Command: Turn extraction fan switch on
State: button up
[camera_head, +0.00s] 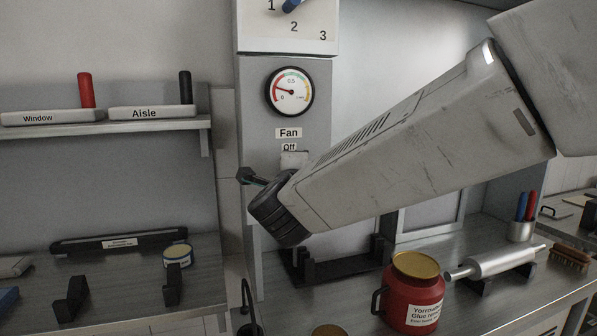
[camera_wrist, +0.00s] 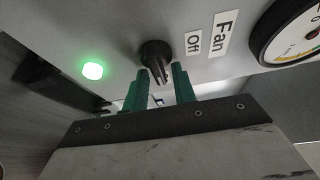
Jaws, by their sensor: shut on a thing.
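The extraction fan switch is a black rotary knob (camera_wrist: 154,52) on the grey panel (camera_wrist: 130,20), below the "Fan" label (camera_wrist: 226,34) and "Off" label (camera_wrist: 193,43). A round green light (camera_wrist: 92,70) glows on the far side of the knob from the labels. My gripper (camera_wrist: 161,70) has its two green fingers on either side of the knob's grip, shut on it. In the head view the gripper (camera_head: 258,180) is at the panel under the labels, largely hidden by my wrist. The knob is not clearly visible there, and which setting it points to I cannot tell.
A round gauge (camera_head: 290,91) sits above the "Fan" label (camera_head: 289,133), its needle low. A numbered dial panel (camera_head: 288,25) is higher. A red jar (camera_head: 413,292), a metal roller (camera_head: 495,262) and a black rack (camera_head: 340,265) stand on the bench below my arm.

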jog(key=shift+f, duration=0.1)
jog(key=o, duration=0.7)
jog(key=shift+a, duration=0.1)
jog(key=shift+c, duration=0.2)
jog(key=shift+s, duration=0.1)
jog(key=s, duration=0.7)
jog(key=shift+s+a, duration=0.3)
jog(key=shift+a, duration=0.1)
